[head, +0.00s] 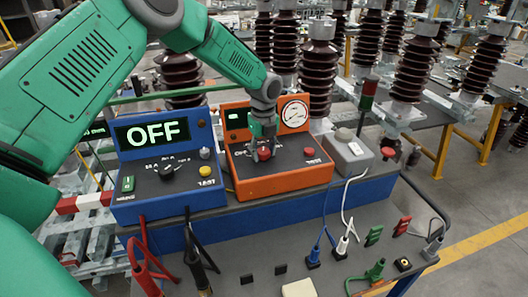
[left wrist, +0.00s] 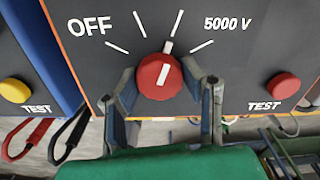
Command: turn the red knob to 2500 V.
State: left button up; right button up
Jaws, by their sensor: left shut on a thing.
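The red knob (head: 264,154) is on the sloped face of the orange box (head: 284,182). In the left wrist view, the red knob (left wrist: 158,80) has a white pointer tilted slightly right of straight up, between the two upper tick marks and closer to the right one. The OFF label (left wrist: 90,26) is at the left of the scale and the 5000 V label (left wrist: 227,24) at the right. My left gripper (head: 264,143) is shut on the knob, one finger on each side, as the left wrist view (left wrist: 160,84) also shows. My right gripper is not in view.
The blue box (head: 165,207) beside it shows OFF on its display. A red TEST button (left wrist: 283,86) is right of the knob. A grey box (head: 348,153) with a red button stands to the right. Cables and plugs lie on the lower dark surface (head: 250,260).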

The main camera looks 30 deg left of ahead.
aim_at(264, 150)
pick_arm(q)
jog(key=shift+w+r, duration=0.1)
jog(key=shift+w, duration=0.05)
dwell(0.3)
jog(key=o, duration=1.1)
jog(key=shift+c, duration=0.2)
jog(key=shift+o, duration=0.4)
jog(key=shift+r, duration=0.2)
notch_tip(264, 150, up, 11)
jog(key=shift+a+r, duration=0.1)
